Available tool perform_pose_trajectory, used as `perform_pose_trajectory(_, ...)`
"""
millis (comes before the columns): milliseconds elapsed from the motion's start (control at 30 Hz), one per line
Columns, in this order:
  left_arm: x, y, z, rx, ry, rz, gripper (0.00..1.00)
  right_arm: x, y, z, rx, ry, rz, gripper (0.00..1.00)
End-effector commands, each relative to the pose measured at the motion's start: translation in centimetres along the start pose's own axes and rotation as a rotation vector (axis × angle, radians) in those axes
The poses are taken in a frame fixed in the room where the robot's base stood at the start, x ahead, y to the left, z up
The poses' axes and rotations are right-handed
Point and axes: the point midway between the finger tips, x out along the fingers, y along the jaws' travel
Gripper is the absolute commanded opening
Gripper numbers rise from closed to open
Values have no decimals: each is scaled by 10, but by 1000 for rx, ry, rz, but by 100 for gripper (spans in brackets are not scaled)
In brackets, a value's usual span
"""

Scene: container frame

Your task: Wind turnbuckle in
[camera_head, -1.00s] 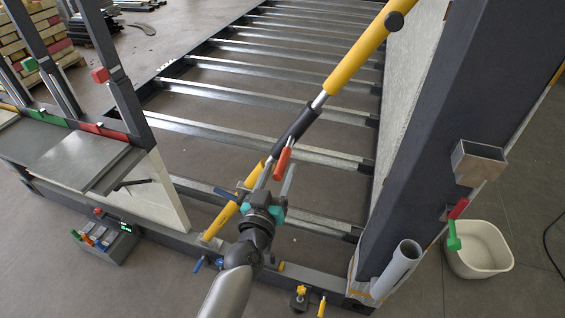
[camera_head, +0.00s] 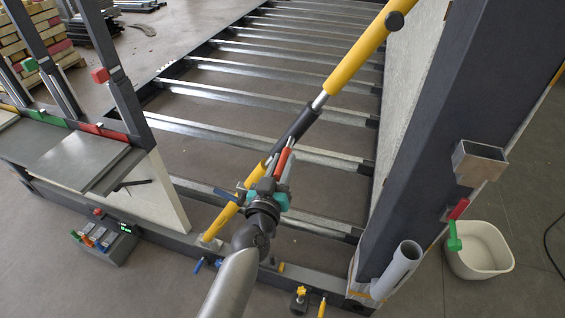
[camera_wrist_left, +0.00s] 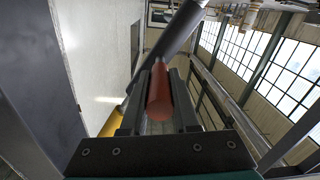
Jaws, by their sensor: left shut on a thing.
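The turnbuckle is a dark sleeve (camera_head: 296,127) in a long yellow brace (camera_head: 357,58) that runs diagonally across the frame. A red handle (camera_head: 282,161) sticks out beside the sleeve. My left gripper (camera_head: 276,172) is at this handle, its fingers on either side of it. In the left wrist view the red handle (camera_wrist_left: 159,92) lies between the two dark fingers, with the dark sleeve (camera_wrist_left: 172,45) behind it. The gripper is shut on the handle. The gripper and wrist hide part of the lower brace. My right gripper is not in view.
Metal crossbars (camera_head: 265,97) span the floor frame behind the brace. A dark post (camera_head: 450,130) stands at the right, with a white tub (camera_head: 480,250) beyond it. A grey tool box (camera_head: 105,240) sits at the lower left. A grey tube (camera_head: 398,265) stands near the post.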

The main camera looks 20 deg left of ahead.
Motion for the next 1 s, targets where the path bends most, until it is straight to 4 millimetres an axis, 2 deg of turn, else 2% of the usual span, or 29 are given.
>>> perform_pose_trajectory(33,0,0,0,0,0,0,17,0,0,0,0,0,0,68)
perform_pose_trajectory(200,0,0,0,0,0,0,0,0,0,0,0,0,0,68)
perform_pose_trajectory(1000,0,0,0,1,-1,0,0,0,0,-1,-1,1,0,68)
